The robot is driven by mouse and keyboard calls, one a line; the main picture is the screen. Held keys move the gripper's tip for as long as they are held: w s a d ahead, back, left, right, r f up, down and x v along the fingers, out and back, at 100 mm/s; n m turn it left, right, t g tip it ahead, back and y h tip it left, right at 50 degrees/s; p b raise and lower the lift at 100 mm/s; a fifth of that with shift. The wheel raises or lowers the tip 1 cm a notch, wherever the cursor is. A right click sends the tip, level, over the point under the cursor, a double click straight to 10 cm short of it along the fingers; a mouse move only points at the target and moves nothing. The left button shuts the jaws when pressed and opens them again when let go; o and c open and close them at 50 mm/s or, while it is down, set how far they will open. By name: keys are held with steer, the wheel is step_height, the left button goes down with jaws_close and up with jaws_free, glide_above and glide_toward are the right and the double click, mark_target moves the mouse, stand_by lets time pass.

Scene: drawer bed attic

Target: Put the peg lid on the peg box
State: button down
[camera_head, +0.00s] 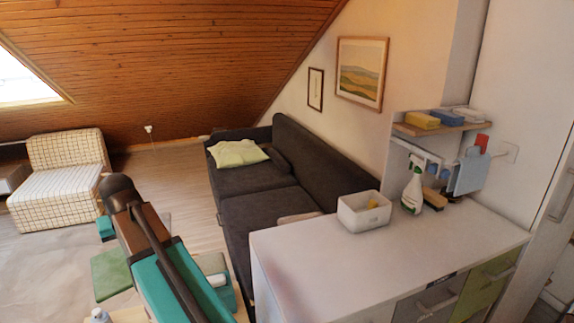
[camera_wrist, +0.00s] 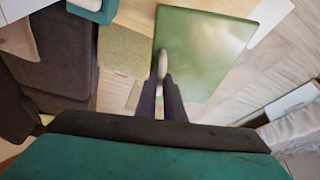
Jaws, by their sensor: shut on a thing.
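A flat green panel, which looks like the peg lid (camera_wrist: 207,45), lies just beyond my gripper (camera_wrist: 161,78) in the wrist view. My gripper is shut on a small pale upright piece at the panel's left edge, which looks like its peg. The green panel also shows left of my arm in the head view (camera_head: 112,274); my fingertips are hidden there. A teal box (camera_head: 224,294) stands right of my arm, and a teal corner shows at the top left of the wrist view (camera_wrist: 95,11). I cannot tell whether this is the peg box.
A dark sofa (camera_head: 262,208) with a pale green cushion (camera_head: 237,153) stands behind. A white counter (camera_head: 375,258) at right holds a white bin (camera_head: 362,213) and a spray bottle (camera_head: 412,190). A checked armchair (camera_head: 62,182) is at left; floor between is open.

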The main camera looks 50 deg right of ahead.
steer(key=s+d+r+m+g+h+p, duration=0.1)
steer(key=s+d+r+m+p, duration=0.2)
steer(key=d, duration=1)
steer(key=s+d+r+m+g+h+p, duration=0.1)
steer(key=s+d+m+p, duration=0.3)
steer(key=d, duration=0.8)
steer(key=s+d+r+m+g+h+p, duration=0.15)
steer(key=s+d+m, duration=0.3)
steer(key=d, duration=0.85)
steer(key=s+d+r+m+g+p, duration=0.1)
steer(key=s+d+m+p, duration=0.3)
steer(key=s+d, duration=0.9)
steer(key=s+d+r+m+g+p, duration=0.2)
steer(key=s+d+r+m+p, duration=0.2)
steer(key=s+d, duration=0.8)
steer(key=s+m, duration=0.1)
steer(key=s, duration=0.7)
steer(key=shift+s+d+m+y, duration=0.15)
steer(key=shift+d+m+y, duration=0.2)
steer(key=shift+d, duration=0.05)
steer(key=shift+f+b, duration=1.35)
steer(key=shift+f, duration=1.55)
steer(key=shift+w+r, duration=0.15)
steer(key=shift+w, duration=0.1)
